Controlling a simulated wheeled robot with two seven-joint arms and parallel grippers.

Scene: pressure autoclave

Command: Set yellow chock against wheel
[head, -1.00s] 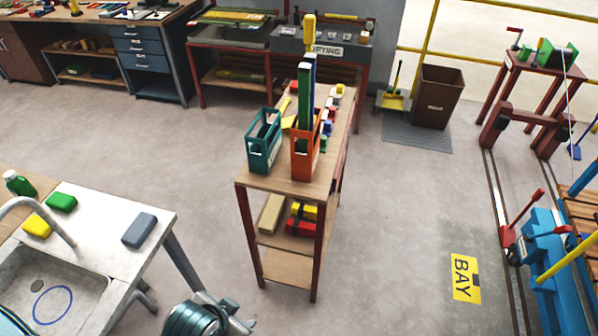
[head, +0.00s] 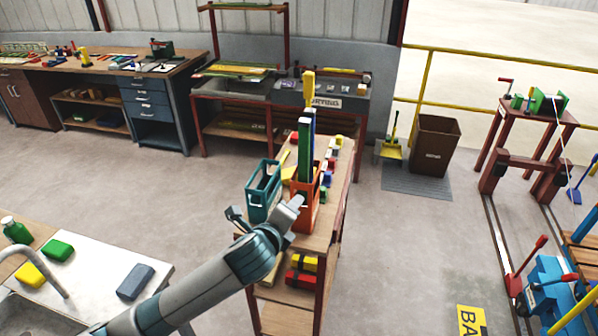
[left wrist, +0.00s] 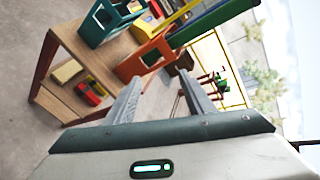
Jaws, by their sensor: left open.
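A yellow block (head: 296,261), which may be the yellow chock, lies behind a red block (head: 301,280) on the middle shelf of the narrow wooden rack (head: 284,318). In the left wrist view the red and yellow blocks (left wrist: 90,93) show at left. My left gripper (head: 267,208) is open and empty at the rack's near end, in front of the teal and orange crates. Its two fingers (left wrist: 159,85) are spread in the left wrist view. I cannot make out a wheel for certain. My right gripper is not in view.
The teal crate (head: 262,190) and orange crate (head: 305,205), with long bars in it, stand on the rack top. A sink counter (head: 95,270) is at left. Blue equipment (head: 550,305) stands by floor rails at right. Open floor lies between.

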